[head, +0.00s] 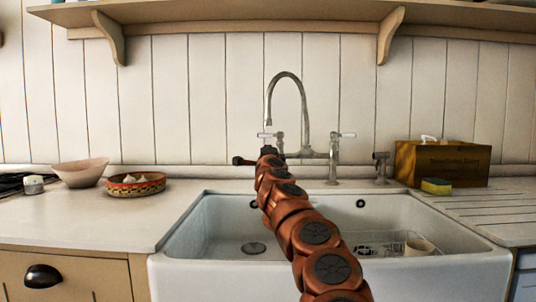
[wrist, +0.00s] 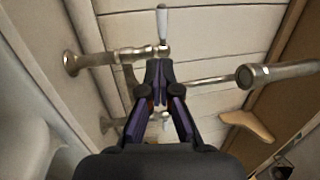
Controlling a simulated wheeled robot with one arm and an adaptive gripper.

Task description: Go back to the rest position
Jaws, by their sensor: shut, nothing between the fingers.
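My arm reaches up from the bottom of the head view across the white sink. My gripper (head: 267,150) is small there, at the arm's far end in front of the tap base. In the wrist view my gripper (wrist: 160,64) has its fingertips together with nothing between them. The tap (head: 300,95) stands behind the sink; its pipes and a white-handled lever (wrist: 162,22) appear beyond my fingers in the wrist view. I cannot tell whether the fingertips touch the tap.
The sink (head: 215,225) holds a wire rack (head: 385,243) with a cup (head: 418,246). On the left counter are a pink bowl (head: 80,172) and a patterned basket (head: 135,184). A shelf (head: 240,18) hangs above.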

